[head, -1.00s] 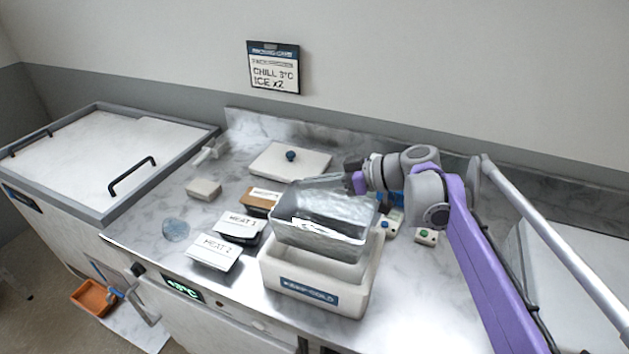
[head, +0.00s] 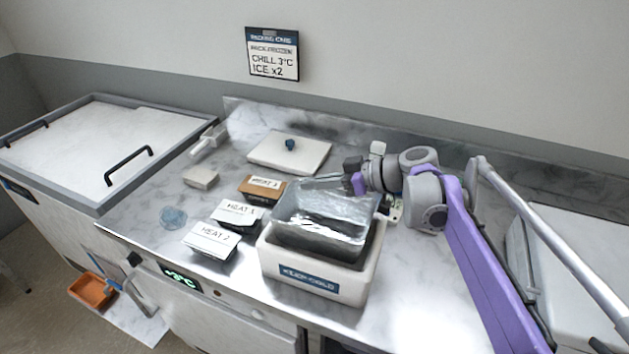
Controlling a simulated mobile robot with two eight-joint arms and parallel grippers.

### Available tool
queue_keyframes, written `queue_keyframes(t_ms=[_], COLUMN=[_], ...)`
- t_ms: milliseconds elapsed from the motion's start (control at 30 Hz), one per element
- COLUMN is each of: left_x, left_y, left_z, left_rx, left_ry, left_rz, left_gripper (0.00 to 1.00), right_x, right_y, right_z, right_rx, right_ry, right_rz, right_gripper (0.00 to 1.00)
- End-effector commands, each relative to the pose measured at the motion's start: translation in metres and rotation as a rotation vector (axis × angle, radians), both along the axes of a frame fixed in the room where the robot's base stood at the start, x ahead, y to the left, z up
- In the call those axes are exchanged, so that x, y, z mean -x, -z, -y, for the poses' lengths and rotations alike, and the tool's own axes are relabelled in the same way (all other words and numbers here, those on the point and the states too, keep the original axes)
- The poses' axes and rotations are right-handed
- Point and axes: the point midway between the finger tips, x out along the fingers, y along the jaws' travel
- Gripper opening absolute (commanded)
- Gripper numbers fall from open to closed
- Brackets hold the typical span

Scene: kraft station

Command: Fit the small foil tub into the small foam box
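The small foil tub (head: 318,222) is silvery and sits at the mouth of the white foam box (head: 313,285), which has a blue label on its front. The tub's lower part is inside the box walls, and its upper part stands above the rim. The tub looks slightly tilted; I cannot tell whether it touches the box floor. My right gripper (head: 356,174) is at the tub's back right rim and appears closed on it; the fingertips are partly hidden. My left gripper is not in view.
Packs marked HEAT (head: 210,239) lie left of the box. A white lid with a blue knob (head: 289,152) lies behind. A small white block (head: 201,177) and a bluish round item (head: 173,217) lie further left.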

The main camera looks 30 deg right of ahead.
Motion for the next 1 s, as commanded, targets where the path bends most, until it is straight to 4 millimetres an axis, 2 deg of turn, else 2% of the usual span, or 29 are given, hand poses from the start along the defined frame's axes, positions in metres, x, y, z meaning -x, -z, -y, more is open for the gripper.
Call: queue_keyframes(t_ms=[1000], left_x=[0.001], left_y=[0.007], left_z=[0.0], left_rx=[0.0], left_ry=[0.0], left_rz=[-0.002], left_gripper=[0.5], right_x=[0.0], right_y=[0.016], right_z=[0.0], right_rx=[0.0], right_ry=[0.0], right_rz=[0.0], right_gripper=[0.0])
